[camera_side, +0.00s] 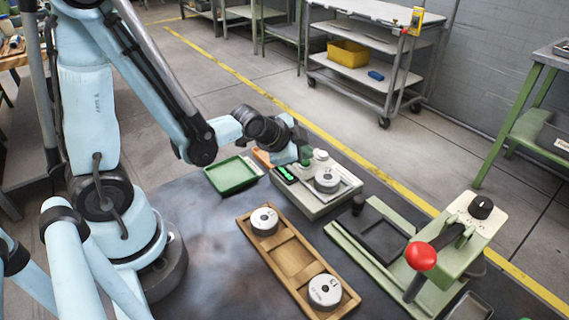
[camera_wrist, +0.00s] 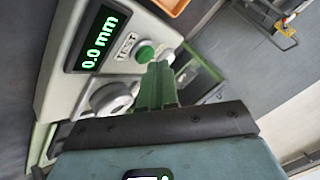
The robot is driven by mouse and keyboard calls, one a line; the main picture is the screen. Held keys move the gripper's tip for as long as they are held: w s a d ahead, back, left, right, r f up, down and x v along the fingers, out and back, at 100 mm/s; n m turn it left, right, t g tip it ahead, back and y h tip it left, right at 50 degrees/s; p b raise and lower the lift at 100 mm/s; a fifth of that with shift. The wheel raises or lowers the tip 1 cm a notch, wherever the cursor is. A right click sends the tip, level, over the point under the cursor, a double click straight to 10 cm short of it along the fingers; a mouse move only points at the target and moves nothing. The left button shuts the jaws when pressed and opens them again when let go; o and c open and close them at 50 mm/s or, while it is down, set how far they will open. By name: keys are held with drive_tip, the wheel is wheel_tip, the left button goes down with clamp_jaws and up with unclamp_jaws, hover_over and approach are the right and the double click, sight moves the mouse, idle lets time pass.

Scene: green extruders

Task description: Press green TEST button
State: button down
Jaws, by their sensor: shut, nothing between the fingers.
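The grey tester box (camera_side: 313,207) stands on the dark table in the side view. In the wrist view its display (camera_wrist: 98,38) reads 0.0 mm in green. The green TEST button (camera_wrist: 145,52) sits beside the TEST label, at the upper left of my fingertips. My gripper (camera_wrist: 158,68) is shut and empty, its green fingers just beside the button in the picture. I cannot tell whether they touch it. In the side view my gripper (camera_side: 305,154) is over the back part of the tester, and the button is hard to make out there.
A metal disc (camera_side: 327,180) sits on the tester. A wooden tray (camera_side: 290,258) with two round weights lies in front. A green press with a red knob (camera_side: 421,256) stands at the right. A green tray (camera_side: 232,175) lies left of the tester.

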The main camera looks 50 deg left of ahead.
drive_tip(key=shift+f, duration=0.35)
idle(0.6)
drive_tip(key=shift+r, duration=0.8)
drive_tip(key=shift+r, duration=0.1)
drive_tip(key=shift+r, duration=2.4)
drive_tip(key=s+d+r+n+g+h, duration=0.1)
drive_tip(key=s+d+r+n+g, duration=0.1)
drive_tip(key=s+n, duration=0.5)
drive_tip(key=shift+s+d+r+n, duration=0.35)
drive_tip(key=shift+s+r, duration=0.3)
drive_tip(key=shift+s, duration=0.6)
